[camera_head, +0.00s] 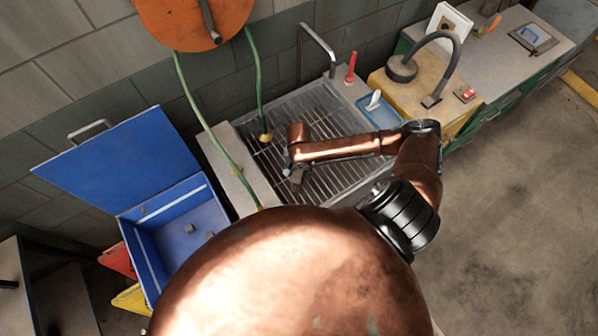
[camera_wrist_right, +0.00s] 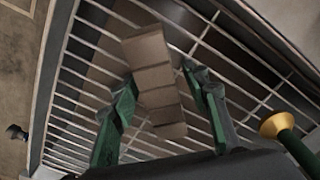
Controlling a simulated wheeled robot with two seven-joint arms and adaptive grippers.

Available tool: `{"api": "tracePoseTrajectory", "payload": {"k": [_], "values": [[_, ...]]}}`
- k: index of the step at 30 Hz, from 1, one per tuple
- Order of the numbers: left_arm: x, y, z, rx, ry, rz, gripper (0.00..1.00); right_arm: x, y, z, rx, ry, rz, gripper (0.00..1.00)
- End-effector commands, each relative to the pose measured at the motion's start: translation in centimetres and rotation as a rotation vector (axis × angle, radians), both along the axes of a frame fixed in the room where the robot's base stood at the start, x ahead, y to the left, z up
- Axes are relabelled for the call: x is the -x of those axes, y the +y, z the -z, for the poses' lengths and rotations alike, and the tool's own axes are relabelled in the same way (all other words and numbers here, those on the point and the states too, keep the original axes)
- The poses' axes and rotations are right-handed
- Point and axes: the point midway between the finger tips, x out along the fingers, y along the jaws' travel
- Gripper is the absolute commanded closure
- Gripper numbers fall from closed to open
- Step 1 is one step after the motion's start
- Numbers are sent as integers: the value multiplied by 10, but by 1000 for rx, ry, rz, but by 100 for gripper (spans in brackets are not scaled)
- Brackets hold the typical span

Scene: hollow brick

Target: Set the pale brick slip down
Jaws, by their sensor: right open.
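The pale brick slip (camera_wrist_right: 155,80) shows in the right wrist view as a grey-brown block with lines across it. It lies over the metal bars of the grate (camera_wrist_right: 82,75). My right gripper (camera_wrist_right: 158,76) is open, with one green finger on each side of the slip. A gap shows on the right side; the left finger is very near the slip's edge, and I cannot tell if it touches. In the head view my right gripper (camera_head: 297,174) is low over the sink grate (camera_head: 330,112), and the slip cannot be made out there. My left gripper is not in view.
A green hose with a brass end (camera_head: 265,137) hangs down to the grate's left side. An open blue box (camera_head: 190,215) stands at left. A blue tray (camera_head: 380,111), red bottle (camera_head: 350,68) and tap (camera_head: 318,42) are close to the grate.

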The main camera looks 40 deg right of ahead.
Motion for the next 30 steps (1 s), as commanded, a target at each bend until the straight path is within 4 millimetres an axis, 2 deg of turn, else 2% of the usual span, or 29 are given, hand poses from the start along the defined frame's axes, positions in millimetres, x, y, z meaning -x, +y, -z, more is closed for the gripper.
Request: {"api": "tracePoseTrajectory", "payload": {"k": [5,8,21,25,30], "values": [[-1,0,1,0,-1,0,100,0,0,-3,0,-1,-1,58],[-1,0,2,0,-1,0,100,0,0,-12,0,0,0,58],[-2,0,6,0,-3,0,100,-1,0,-98,0,-3,0,58],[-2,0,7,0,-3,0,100,-1,0,-114,0,-1,0,58],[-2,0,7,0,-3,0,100,0,0,-122,0,0,0,58]]}}
